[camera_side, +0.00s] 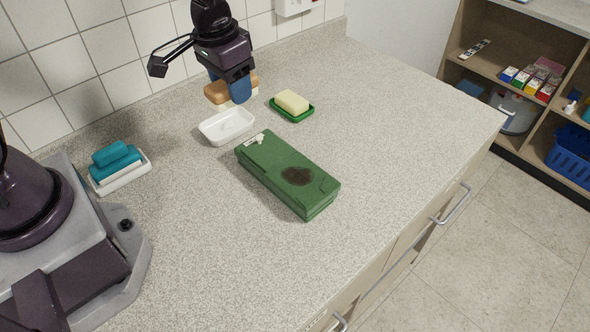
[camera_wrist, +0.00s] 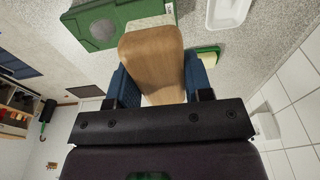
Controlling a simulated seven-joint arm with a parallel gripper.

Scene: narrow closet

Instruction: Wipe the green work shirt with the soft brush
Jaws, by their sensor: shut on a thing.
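The green work shirt (camera_side: 272,165) lies folded into a flat block on the counter, with a dark round stain (camera_side: 297,176) on its top. It also shows at the top of the wrist view (camera_wrist: 150,10). My gripper (camera_side: 238,88) is shut on the soft brush (camera_side: 216,92), which has a wooden back and pale bristles. The brush is held in the air above and behind the white dish, apart from the shirt. In the wrist view the brush's wooden back (camera_wrist: 152,55) sits between my blue fingers.
An empty white dish (camera_side: 227,127) stands behind the shirt. A yellow sponge or soap (camera_side: 292,101) sits on a green dish (camera_side: 293,114) to its right. A teal brush (camera_side: 115,158) rests on a white tray (camera_side: 121,177) at left. A tiled wall bounds the back; the right counter is clear.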

